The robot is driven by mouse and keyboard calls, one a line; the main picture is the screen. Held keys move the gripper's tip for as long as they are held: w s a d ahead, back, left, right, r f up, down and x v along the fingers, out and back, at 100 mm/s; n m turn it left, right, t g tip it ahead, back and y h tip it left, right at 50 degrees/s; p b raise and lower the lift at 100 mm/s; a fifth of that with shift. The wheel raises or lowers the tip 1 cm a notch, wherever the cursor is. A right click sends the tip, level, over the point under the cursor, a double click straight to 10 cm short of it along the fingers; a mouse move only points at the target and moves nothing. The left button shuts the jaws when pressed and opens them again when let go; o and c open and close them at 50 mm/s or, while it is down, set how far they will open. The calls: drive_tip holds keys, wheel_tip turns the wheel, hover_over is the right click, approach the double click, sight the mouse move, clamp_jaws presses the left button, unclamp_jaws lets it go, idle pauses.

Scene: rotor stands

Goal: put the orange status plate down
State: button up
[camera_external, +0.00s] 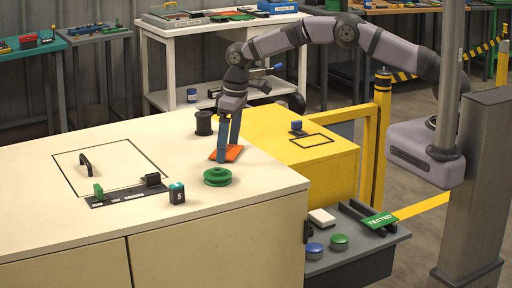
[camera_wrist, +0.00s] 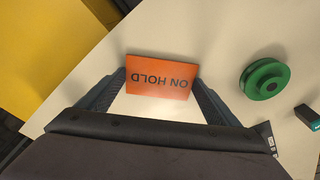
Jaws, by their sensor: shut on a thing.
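The orange status plate (camera_wrist: 159,76) reads "ON HOLD" and appears upside down in the wrist view. In the external view the plate (camera_external: 229,153) is low at the cream worktop, behind the green spool and near the yellow cabinet. I cannot tell whether it touches the top. My gripper (camera_wrist: 156,88) is shut on the plate, with one finger at each short side. In the external view my gripper (camera_external: 228,155) points down, and its fingers partly hide the plate.
A green spool (camera_external: 217,177) stands just in front of the plate, and a black spool (camera_external: 204,123) behind it. A yellow cabinet (camera_external: 300,150) adjoins the worktop. A green "TESTED" plate (camera_external: 380,221) lies on the grey side shelf.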

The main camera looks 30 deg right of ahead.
sight(232, 153)
drive_tip(key=shift+s+d+f, duration=0.2)
drive_tip(key=shift+s+f, duration=0.15)
drive_tip(key=shift+f, duration=0.35)
drive_tip(key=o, duration=1)
drive_tip(key=shift+w+r+b, duration=0.2)
drive_tip(key=shift+r+b, duration=0.2)
drive_tip(key=shift+b, duration=0.05)
drive_tip(key=shift+s+r+b, duration=0.25)
drive_tip(key=shift+r+b, duration=0.3)
drive_tip(key=shift+r, duration=1.45)
drive_tip(key=shift+s+r+b, duration=0.2)
drive_tip(key=shift+r+b, duration=0.35)
drive_tip(key=shift+r, duration=1.4)
